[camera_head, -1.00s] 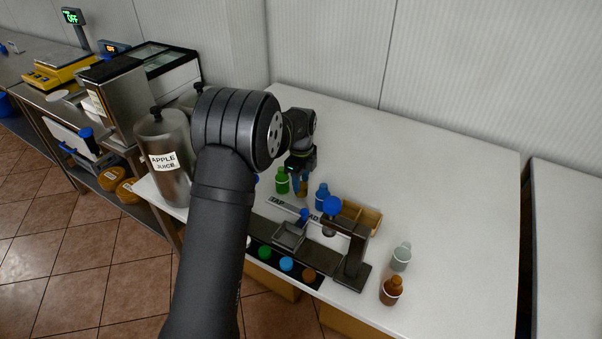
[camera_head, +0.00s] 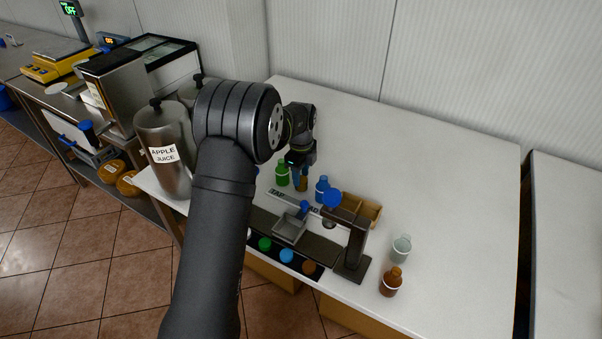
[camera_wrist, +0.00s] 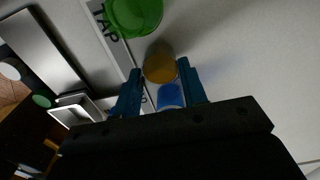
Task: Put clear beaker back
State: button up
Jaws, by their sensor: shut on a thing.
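My gripper (camera_wrist: 160,88) has its two blue fingers closed on a small see-through beaker (camera_wrist: 160,64) with amber content. In the head view my gripper (camera_head: 301,176) is over the white table behind the press stand, and the beaker shows as a small amber patch (camera_head: 303,184) between the fingers. I cannot tell whether its base touches the table. A green bottle (camera_head: 282,174) stands just left of it and also shows in the wrist view (camera_wrist: 134,14). A blue bottle (camera_head: 322,188) stands just right of it.
A pale clear bottle (camera_head: 401,250) and a brown bottle (camera_head: 390,284) stand at right. A steel apple juice dispenser (camera_head: 167,175) is left. The back right table is clear.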

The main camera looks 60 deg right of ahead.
jog(key=shift+f, duration=0.25)
jog(key=o, duration=1.5)
jog(key=shift+c, duration=0.2)
jog(key=shift+r, duration=0.1)
notch_tip(320, 180, up, 8)
jog(key=shift+f, duration=4.1)
